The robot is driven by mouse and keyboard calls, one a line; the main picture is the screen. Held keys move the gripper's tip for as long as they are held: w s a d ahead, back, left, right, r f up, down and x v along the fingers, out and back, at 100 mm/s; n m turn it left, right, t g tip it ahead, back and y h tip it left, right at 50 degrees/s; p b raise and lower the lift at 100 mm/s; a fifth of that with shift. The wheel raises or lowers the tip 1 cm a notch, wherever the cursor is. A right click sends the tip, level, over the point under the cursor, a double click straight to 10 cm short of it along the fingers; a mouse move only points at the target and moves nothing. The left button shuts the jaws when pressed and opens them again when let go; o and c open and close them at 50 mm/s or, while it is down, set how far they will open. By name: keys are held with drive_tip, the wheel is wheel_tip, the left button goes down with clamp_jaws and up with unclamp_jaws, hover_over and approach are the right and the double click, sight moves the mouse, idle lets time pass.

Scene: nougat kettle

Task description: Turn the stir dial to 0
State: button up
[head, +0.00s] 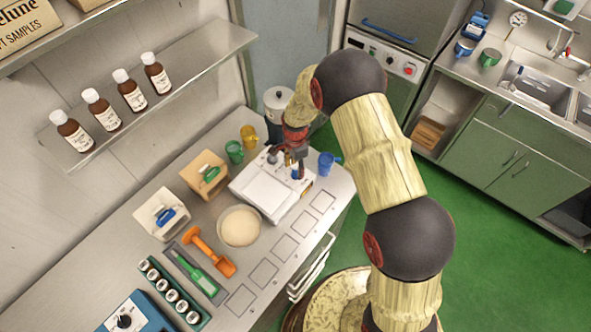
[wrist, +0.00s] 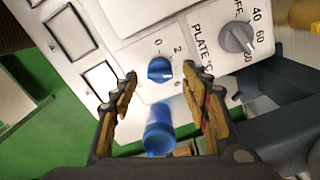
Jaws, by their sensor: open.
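The stir dial is a small blue knob (wrist: 160,69) on the white hotplate unit (head: 268,190). In the wrist view the marks 0 and 2 show above it. I cannot tell clearly which mark its pointer faces. My gripper (wrist: 161,76) is open, with one fingertip on each side of the dial in the picture. I see no contact with it.
A grey plate-temperature dial (wrist: 237,38) sits beside the stir dial. A blue mug (head: 327,163) stands close to the unit's right end. Green (head: 234,151) and yellow (head: 249,135) mugs stand behind it, and a bowl (head: 240,227) in front. A bottle shelf (head: 150,95) overhangs the bench.

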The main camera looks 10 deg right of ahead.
sight(296, 174)
drive_tip(key=shift+f, duration=1.35)
drive_tip(key=shift+c, duration=0.8)
drive_tip(key=c, duration=1)
